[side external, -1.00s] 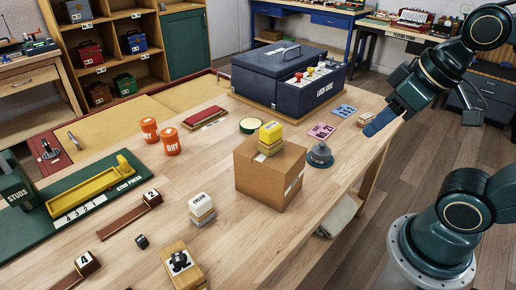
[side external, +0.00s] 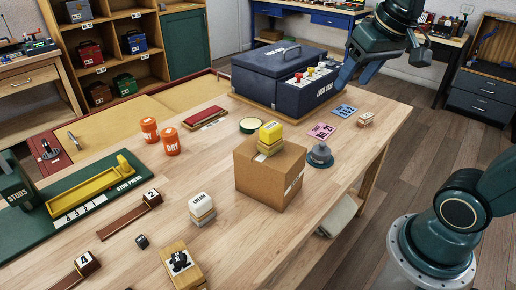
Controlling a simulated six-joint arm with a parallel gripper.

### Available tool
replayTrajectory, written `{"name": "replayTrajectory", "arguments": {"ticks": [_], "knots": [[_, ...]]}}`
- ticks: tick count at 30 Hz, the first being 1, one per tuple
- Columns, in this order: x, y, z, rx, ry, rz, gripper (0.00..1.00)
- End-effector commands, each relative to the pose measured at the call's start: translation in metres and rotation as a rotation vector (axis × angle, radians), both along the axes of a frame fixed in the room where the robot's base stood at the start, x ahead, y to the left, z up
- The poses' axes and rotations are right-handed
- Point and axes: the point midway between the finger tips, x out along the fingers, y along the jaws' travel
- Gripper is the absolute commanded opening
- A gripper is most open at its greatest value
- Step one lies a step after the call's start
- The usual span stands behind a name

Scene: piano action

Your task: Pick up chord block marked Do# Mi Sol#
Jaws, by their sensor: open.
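No block's lettering reads clearly as Do# Mi Sol#. A small pale wooden block (side external: 366,119) with reddish marks sits near the table's right edge; its marking is too small to read. A white block marked CREAM (side external: 202,204) stands on the front half of the table, and a yellow block (side external: 270,132) stands on the cardboard box. My gripper (side external: 355,78) is open and appears empty at the upper right, by the right end of the dark blue case. It is above and apart from the small wooden block.
The dark blue case (side external: 266,74), cardboard box (side external: 262,178) and grey bell-shaped object (side external: 320,155) stand tall on the table. Blue (side external: 344,111) and pink (side external: 321,131) cards lie flat near the small block. The right table strip is mostly clear.

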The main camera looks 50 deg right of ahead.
Motion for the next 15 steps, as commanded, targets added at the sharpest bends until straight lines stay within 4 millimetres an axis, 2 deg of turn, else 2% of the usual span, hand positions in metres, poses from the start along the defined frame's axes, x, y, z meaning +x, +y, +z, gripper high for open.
{"name": "replayTrajectory", "arguments": {"ticks": [1, 8, 15], "knots": [[0.011, -0.009, 0.003, 0.009, 0.013, -0.038, 0.55], [0.056, -0.049, 0.011, 0.049, 0.053, -0.209, 0.55], [0.098, -0.101, 0.008, 0.092, 0.092, -0.389, 0.55]]}}
